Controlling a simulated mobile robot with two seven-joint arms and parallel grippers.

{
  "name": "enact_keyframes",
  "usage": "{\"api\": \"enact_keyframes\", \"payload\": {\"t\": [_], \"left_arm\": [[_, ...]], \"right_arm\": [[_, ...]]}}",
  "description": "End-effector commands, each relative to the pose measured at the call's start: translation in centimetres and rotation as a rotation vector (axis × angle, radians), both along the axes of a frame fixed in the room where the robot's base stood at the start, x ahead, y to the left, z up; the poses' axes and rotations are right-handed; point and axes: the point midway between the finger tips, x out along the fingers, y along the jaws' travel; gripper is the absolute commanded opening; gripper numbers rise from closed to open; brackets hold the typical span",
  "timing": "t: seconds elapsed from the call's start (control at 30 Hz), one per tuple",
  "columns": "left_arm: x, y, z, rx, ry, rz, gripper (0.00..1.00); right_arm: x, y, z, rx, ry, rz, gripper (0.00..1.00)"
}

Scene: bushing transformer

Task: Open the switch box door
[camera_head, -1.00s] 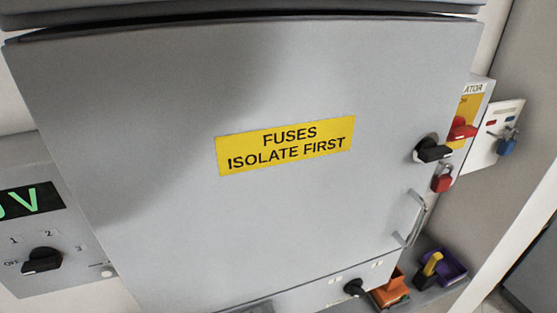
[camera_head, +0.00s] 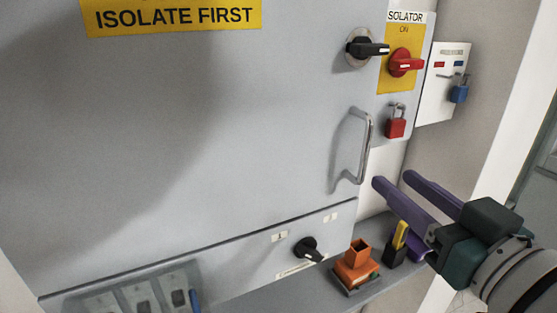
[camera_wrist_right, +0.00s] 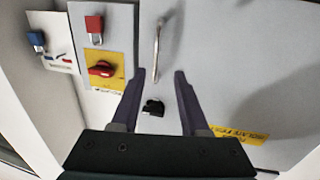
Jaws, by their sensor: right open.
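The grey switch box door (camera_head: 240,130) is closed, with a yellow label reading "ISOLATE FIRST" at the top of the head view. A metal bar handle (camera_head: 366,145) stands on its right side, below a black rotary knob (camera_head: 368,48). My right gripper (camera_head: 393,180) is open and empty, to the lower right of the handle and apart from it. In the right wrist view, which is upside down, the handle (camera_wrist_right: 157,48) lies beyond the open fingers and the knob (camera_wrist_right: 153,107) shows between them. My left gripper is not in view.
Right of the door are a red isolator switch (camera_head: 404,63), a red padlock (camera_head: 396,124) and a blue padlock (camera_head: 459,92). Below, a ledge holds an orange holder (camera_head: 357,262) and a black-and-yellow item (camera_head: 397,243). Another black knob (camera_head: 308,249) sits under the door.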

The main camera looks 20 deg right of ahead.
Motion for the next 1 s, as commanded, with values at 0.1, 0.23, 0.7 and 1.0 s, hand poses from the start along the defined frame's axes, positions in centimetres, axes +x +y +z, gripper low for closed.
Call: {"api": "enact_keyframes", "payload": {"t": [0.1,0.23,0.7,1.0], "left_arm": [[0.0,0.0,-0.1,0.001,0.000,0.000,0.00],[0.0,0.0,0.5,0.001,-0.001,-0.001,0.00],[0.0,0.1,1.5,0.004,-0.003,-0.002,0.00],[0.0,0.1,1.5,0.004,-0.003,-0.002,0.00]], "right_arm": [[0.4,-0.6,0.1,-0.001,-0.026,-0.021,0.45],[2.0,-0.8,0.4,-0.003,-0.028,-0.021,0.45],[9.1,-1.6,0.2,-0.002,-0.025,-0.018,0.45],[9.8,-1.7,0.2,-0.003,-0.024,-0.019,0.45]]}}
